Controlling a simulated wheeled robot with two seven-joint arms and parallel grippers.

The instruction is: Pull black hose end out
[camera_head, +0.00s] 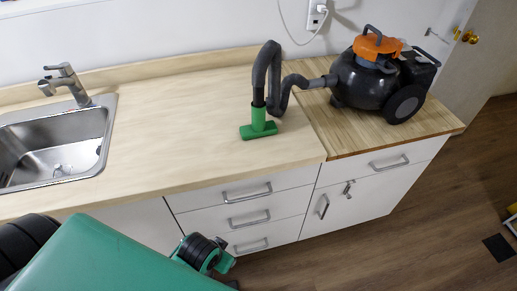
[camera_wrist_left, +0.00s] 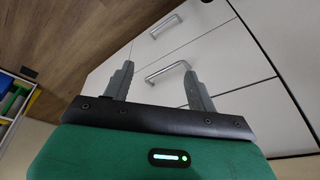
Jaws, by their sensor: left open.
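A black corrugated hose (camera_head: 270,65) arches up on the counter. One end enters the green floor nozzle (camera_head: 258,124), which stands on the light wood counter. The other end (camera_head: 316,83) meets the side of the black and orange vacuum cleaner (camera_head: 368,75) and looks attached to it. In the left wrist view my left gripper (camera_wrist_left: 158,72) is open, with its two grey fingers apart and nothing between them. It points at the white cabinet fronts, away from the hose. The hose does not show in that view. My right gripper is not in view.
A steel sink (camera_head: 55,150) with a tap (camera_head: 66,82) is at the left. Drawers with metal handles (camera_head: 247,192) face the front, and a handle (camera_wrist_left: 167,72) shows beyond my left fingers. The counter between sink and nozzle is clear. A white cord hangs behind.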

